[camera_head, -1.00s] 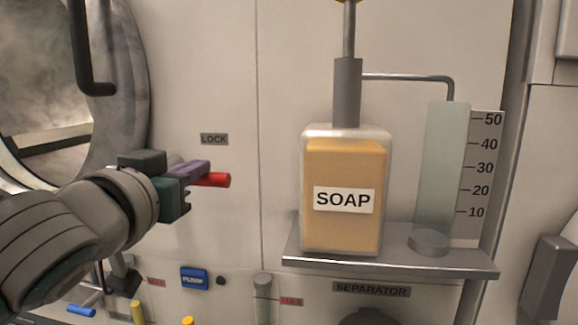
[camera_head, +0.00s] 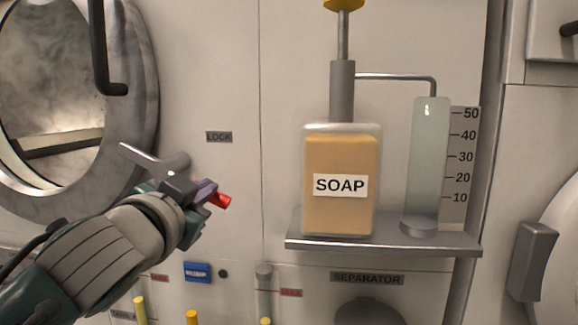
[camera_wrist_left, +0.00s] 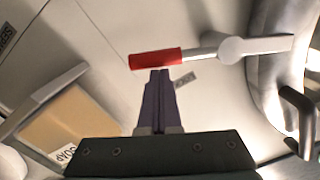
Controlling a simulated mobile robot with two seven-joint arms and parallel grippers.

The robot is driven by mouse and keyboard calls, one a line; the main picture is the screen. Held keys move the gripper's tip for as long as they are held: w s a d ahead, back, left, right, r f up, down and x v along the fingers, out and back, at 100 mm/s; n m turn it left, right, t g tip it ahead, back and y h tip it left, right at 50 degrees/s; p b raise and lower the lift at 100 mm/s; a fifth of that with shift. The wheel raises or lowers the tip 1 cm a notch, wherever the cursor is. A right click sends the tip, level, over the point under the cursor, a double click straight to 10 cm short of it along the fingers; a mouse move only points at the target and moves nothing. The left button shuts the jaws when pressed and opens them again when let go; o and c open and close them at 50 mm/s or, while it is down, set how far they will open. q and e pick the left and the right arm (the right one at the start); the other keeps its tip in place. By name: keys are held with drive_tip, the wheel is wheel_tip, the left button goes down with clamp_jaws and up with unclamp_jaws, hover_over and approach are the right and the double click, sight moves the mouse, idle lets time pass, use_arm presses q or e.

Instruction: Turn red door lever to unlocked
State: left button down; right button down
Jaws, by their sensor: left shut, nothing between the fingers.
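The door lever has a red grip (camera_head: 219,200) and a grey metal arm (camera_head: 150,160). It sits on the white wall below the LOCK label (camera_head: 218,137), sloping down to the right in the head view. My left gripper (camera_head: 207,192) is shut and empty, with its purple fingers beside the red grip and partly covering the lever. In the left wrist view, the shut fingertips (camera_wrist_left: 160,74) are right at the edge of the red grip (camera_wrist_left: 155,59), near its free end. Whether they touch cannot be told. My right gripper is not in view.
A soap dispenser (camera_head: 341,205) stands on a grey shelf (camera_head: 385,245) to the right. A round door (camera_head: 145,60) with a dark handle (camera_head: 104,70) is at the upper left. Coloured small levers and a blue box (camera_head: 197,271) are below. The wall between lever and soap is clear.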

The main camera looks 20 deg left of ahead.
use_arm(q)
drive_tip(key=s+a+f+m+b, duration=0.1)
drive_tip(key=a+f+m+b, duration=0.3)
drive_tip(key=m, duration=0.7)
drive_tip(key=shift+a+f+m+t, duration=0.3)
drive_tip(key=shift+a+f, duration=0.65)
drive_tip(key=shift+f, duration=0.4)
drive_tip(key=shift+s, duration=0.1)
